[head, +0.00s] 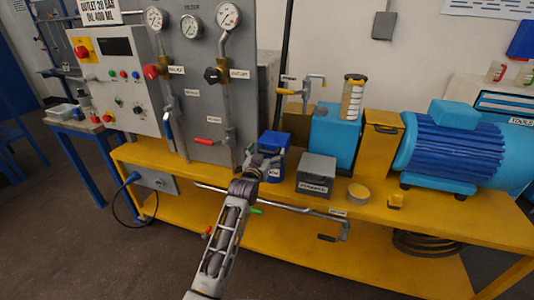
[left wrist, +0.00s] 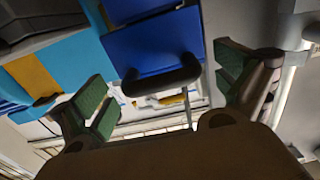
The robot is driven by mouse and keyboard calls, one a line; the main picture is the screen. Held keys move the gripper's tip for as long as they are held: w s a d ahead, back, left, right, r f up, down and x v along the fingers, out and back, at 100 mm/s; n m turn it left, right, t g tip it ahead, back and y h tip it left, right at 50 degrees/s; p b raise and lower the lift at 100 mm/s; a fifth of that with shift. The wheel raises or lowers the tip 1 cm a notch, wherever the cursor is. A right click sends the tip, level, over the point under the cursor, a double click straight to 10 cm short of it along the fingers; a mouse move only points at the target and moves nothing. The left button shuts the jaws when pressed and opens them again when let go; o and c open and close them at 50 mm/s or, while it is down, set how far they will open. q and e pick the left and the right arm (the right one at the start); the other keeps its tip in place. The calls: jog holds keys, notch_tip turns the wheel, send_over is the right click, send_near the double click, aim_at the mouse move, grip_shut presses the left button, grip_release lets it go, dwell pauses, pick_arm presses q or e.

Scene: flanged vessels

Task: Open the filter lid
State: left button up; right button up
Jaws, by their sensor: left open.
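A small blue box (head: 279,141) with a white label too small to read stands on the yellow bench; I take it to be the filter. Its blue lid (left wrist: 150,45) fills the top middle of the left wrist view, with a black bar handle (left wrist: 160,80) at the near edge. My left gripper (head: 262,163) is in front of the blue box and hides part of it. In the left wrist view, the green-padded fingers (left wrist: 165,85) are spread apart. The handle lies between them, with gaps on both sides. My right gripper is not in view.
A grey labelled box (head: 317,168), a small yellow-topped cup (head: 358,193) and a blue motor (head: 455,150) stand to the right on the yellow bench (head: 450,225). A gauge panel (head: 200,100) rises behind on the left. A bent grey pipe (head: 300,209) runs along the front edge.

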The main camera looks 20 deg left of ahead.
pick_arm(q)
jog(key=shift+c, duration=0.2)
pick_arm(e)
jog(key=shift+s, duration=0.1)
pick_arm(q)
jog(key=c, duration=1.4)
jog(key=shift+c, duration=0.2)
jog(key=shift+r+p, duration=0.15)
jog(key=shift+p, duration=0.15)
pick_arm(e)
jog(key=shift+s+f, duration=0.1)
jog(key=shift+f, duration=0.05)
